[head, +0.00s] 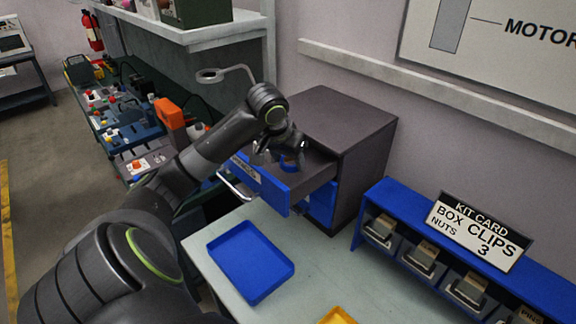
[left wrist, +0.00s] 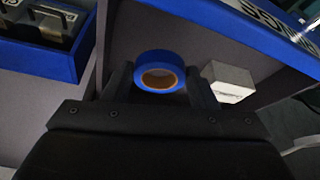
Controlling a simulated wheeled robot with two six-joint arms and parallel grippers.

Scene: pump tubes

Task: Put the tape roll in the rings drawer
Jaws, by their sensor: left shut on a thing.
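The blue tape roll (left wrist: 160,60) with a brown core is between the two fingers of my left gripper (left wrist: 160,84), which is shut on it. In the head view the tape roll (head: 289,166) shows as a bit of blue under my left gripper (head: 281,158), over the inside of the open upper drawer (head: 270,189). The drawer has a blue front, a metal handle and a label, upside down and partly cut off in the left wrist view. I cannot tell whether the roll touches the drawer floor. My right gripper is not in view.
A white box (left wrist: 229,80) lies in the drawer beside the roll. The dark cabinet (head: 350,135) stands against the wall. A blue tray (head: 250,262) and part of a yellow tray (head: 338,316) are on the table. A blue bin rack (head: 380,203) stands at the right.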

